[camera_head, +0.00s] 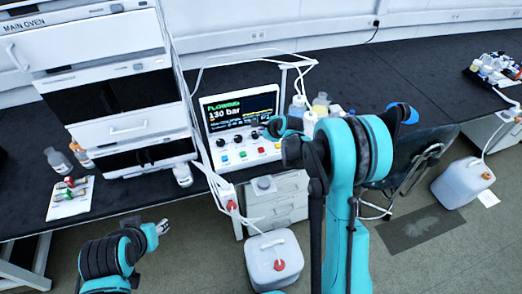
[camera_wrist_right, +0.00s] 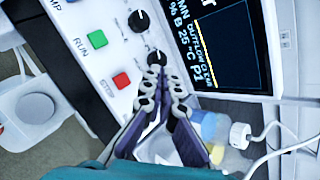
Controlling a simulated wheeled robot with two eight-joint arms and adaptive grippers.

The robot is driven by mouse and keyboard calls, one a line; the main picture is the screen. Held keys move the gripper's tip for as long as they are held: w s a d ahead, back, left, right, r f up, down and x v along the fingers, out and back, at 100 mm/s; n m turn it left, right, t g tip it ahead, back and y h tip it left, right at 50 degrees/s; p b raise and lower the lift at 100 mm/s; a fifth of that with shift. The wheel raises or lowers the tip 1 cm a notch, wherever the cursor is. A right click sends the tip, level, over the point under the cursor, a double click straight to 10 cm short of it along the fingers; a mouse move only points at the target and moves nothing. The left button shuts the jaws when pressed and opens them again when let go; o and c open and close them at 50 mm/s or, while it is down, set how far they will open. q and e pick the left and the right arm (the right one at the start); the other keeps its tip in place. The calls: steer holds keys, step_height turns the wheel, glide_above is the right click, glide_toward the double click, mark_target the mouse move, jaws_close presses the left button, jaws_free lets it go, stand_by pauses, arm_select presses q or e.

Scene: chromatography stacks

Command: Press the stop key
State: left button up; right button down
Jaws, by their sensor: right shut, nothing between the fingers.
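The stop key is a red square key (camera_wrist_right: 121,80) labelled STOP on the white panel in the right wrist view. A green RUN key (camera_wrist_right: 97,39) sits beside it. My right gripper (camera_wrist_right: 161,74) is shut and empty, its fingertips over the panel by a black knob (camera_wrist_right: 157,58), to the right of the red key and apart from it in the picture. In the head view, the right gripper (camera_head: 270,130) is in front of the panel's right part. The controller screen (camera_head: 238,110) reads FLOWING, 130 bar. My left gripper (camera_head: 162,227) is low at the left, away from the panel; its fingers are too small to read.
A stack of white modules (camera_head: 110,80) stands left of the controller. Bottles (camera_head: 320,103) stand right of it, close to my right arm. A white canister (camera_head: 275,262) stands on the floor in front. Vials lie on a white sheet (camera_head: 70,206) at left.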

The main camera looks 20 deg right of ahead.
mark_target(262, 150)
step_height(262, 150, down, 8)
steer(key=b, duration=0.5)
steer(key=shift+r, duration=0.1)
stand_by(1.1)
steer(key=shift+f+b, duration=0.45)
steer(key=shift+b, duration=0.15)
steer(key=shift+f+b, duration=0.45)
steer(key=shift+f, duration=0.05)
stand_by(0.4)
steer(key=shift+r, duration=0.1)
steer(key=shift+r+p, duration=0.6)
steer(key=shift+r, duration=0.25)
steer(key=shift+r, duration=0.1)
